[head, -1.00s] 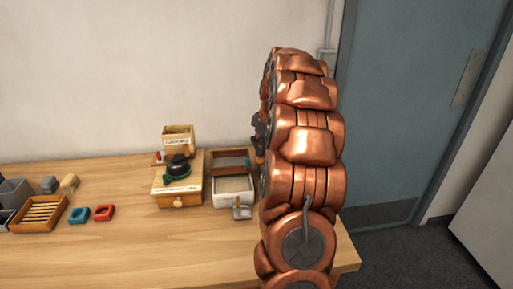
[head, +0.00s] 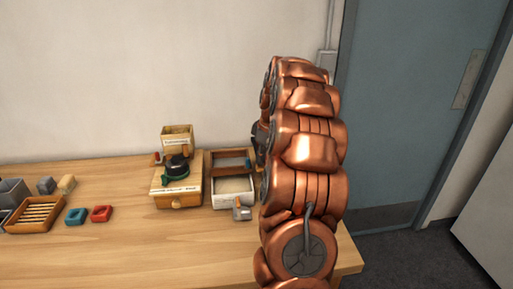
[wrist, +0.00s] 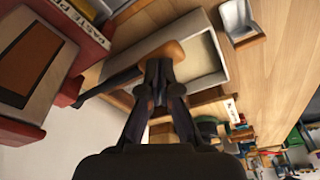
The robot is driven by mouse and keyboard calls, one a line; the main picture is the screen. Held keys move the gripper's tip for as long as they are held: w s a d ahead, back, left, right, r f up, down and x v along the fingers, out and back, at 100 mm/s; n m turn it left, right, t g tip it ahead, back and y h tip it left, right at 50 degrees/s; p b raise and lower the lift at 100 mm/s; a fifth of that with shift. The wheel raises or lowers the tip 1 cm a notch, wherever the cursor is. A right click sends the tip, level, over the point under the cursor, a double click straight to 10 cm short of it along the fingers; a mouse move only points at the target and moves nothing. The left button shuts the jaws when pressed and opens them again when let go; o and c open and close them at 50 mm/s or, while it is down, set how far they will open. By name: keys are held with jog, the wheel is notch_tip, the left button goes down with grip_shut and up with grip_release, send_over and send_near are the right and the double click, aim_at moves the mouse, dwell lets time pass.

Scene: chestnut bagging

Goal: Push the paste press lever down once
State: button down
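The red paste press (wrist: 45,65), with its name on a label, is at the left of the wrist view. A dark lever arm (wrist: 108,84) reaches out from its side and ends in a brown grip (wrist: 166,50). My gripper (wrist: 159,72) points at the lever's end, its fingertips close together and overlapping the grip in the picture. I cannot tell whether they touch it. In the head view my copper arm hides the press, the lever and my gripper.
A pale-filled tray (wrist: 206,46) lies behind the lever; it also shows in the head view (head: 217,198). A grey-white scoop (wrist: 243,22) is beside it. A wooden box with a dark-green-topped device (head: 176,172) stands left. The table's front left (head: 130,255) is clear.

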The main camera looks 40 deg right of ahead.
jog(key=shift+f, duration=0.15)
jog(key=shift+s+f+b, duration=0.15)
jog(key=shift+f+b, duration=0.55)
jog(key=shift+f, duration=0.3)
jog(key=shift+a+f, duration=0.1)
jog(key=shift+f+b, duration=0.45)
jog(key=shift+f, duration=0.05)
jog(key=shift+w+d+r+p, duration=0.15)
jog(key=shift+r+p, duration=0.2)
jog(key=shift+r, duration=1.3)
jog(key=shift+w+r+p, duration=0.2)
jog(key=shift+r+p, duration=0.1)
jog(key=shift+r, duration=1.3)
jog(key=shift+w+d+r+p, duration=0.15)
jog(key=shift+r+p, duration=0.2)
jog(key=shift+r, duration=1.3)
jog(key=shift+a+r, duration=0.1)
jog(key=shift+r, duration=0.05)
notch_tip(320, 180, up, 5)
jog(key=p, duration=0.2)
send_over(261, 166)
jog(key=w+d, duration=0.1)
jog(key=w, duration=0.1)
jog(key=shift+s+d, duration=0.1)
jog(key=shift+s, duration=0.15)
